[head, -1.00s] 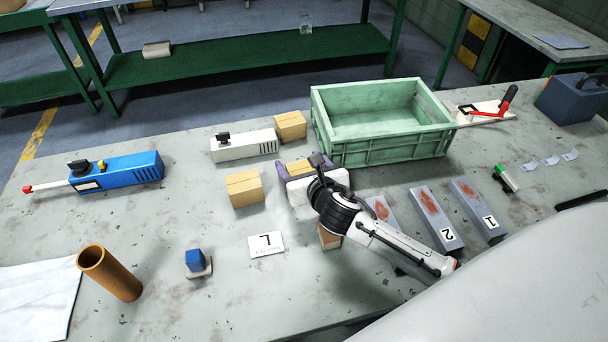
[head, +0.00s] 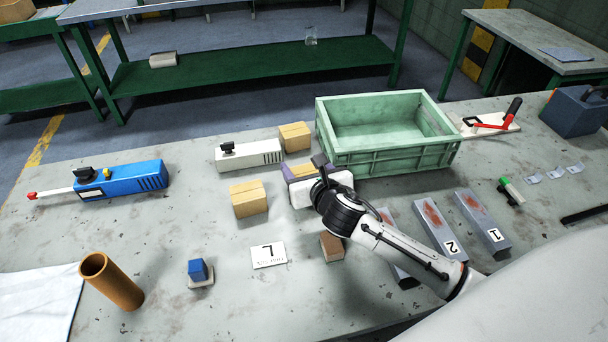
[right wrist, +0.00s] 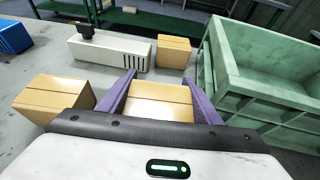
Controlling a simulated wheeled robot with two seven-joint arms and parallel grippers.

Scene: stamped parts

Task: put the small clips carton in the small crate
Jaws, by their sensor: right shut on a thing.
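My right gripper (head: 302,168) is shut on a small tan carton, its purple fingers on either side. In the right wrist view the held carton (right wrist: 158,102) shows its tan top between the fingers. No print is readable on it. I cannot tell whether it touches the bench. The green crate (head: 400,157) stands just right of and beyond the gripper, and its visible inside looks empty. In the right wrist view the crate (right wrist: 240,90) is close on the right. My left gripper is not in view.
Two similar tan cartons stand nearby, one left (head: 249,198) and one behind (head: 295,136). A white device (head: 248,155) lies behind left. A brown block (head: 332,246), an L card (head: 268,255) and grey numbered bars (head: 482,222) lie nearer.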

